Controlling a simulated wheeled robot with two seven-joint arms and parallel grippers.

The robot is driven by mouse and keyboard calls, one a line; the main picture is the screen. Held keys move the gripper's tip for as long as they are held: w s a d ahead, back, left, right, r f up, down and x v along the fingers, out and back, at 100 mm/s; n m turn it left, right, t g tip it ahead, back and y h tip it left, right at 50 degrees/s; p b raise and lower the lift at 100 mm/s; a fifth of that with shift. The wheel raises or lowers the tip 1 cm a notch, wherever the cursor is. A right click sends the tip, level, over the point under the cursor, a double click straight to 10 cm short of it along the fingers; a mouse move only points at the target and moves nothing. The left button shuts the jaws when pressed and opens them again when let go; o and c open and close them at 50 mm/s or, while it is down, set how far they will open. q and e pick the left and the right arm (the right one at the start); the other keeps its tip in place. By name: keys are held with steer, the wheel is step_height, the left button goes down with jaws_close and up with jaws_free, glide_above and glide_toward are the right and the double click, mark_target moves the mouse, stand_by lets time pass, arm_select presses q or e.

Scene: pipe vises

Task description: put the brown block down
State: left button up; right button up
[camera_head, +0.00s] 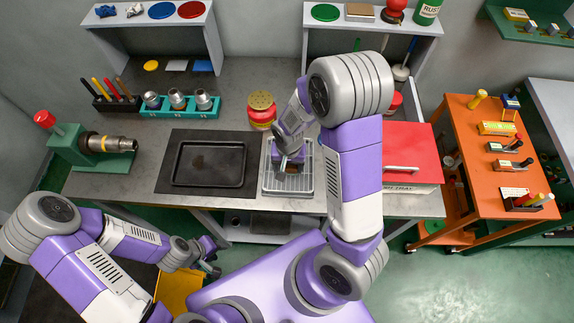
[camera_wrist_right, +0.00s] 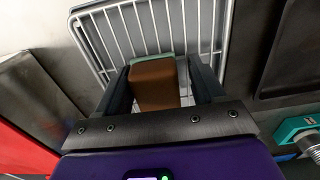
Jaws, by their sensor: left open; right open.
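The brown block (camera_wrist_right: 155,85) stands on or just above the white wire rack (camera_wrist_right: 207,22), between the fingers of my right gripper (camera_wrist_right: 163,85) in the right wrist view. A grey-green strip shows along its far edge. The right fingers are open, with a clear gap on the block's right side and little gap on its left. In the head view the right gripper (camera_head: 290,162) is over the rack (camera_head: 302,189) and mostly hides the block. My left gripper (camera_head: 211,262) is open and empty, low in front of the bench.
A black tray (camera_head: 208,185) lies left of the rack. A red-lidded box (camera_head: 410,150) stands to its right, and a red-and-yellow jar (camera_head: 261,108) behind. A green pipe vise (camera_head: 72,148) is at the bench's left end. An orange cart (camera_head: 470,180) stands right.

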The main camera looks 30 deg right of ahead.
steer(key=shift+s+d+p, duration=0.3)
steer(key=shift+s+p, duration=0.05)
steer(key=shift+s, duration=0.05)
step_height(320, 180, up, 12)
steer(key=p, duration=0.2)
steer(key=shift+w, duration=0.25)
steer(key=shift+r, duration=0.1)
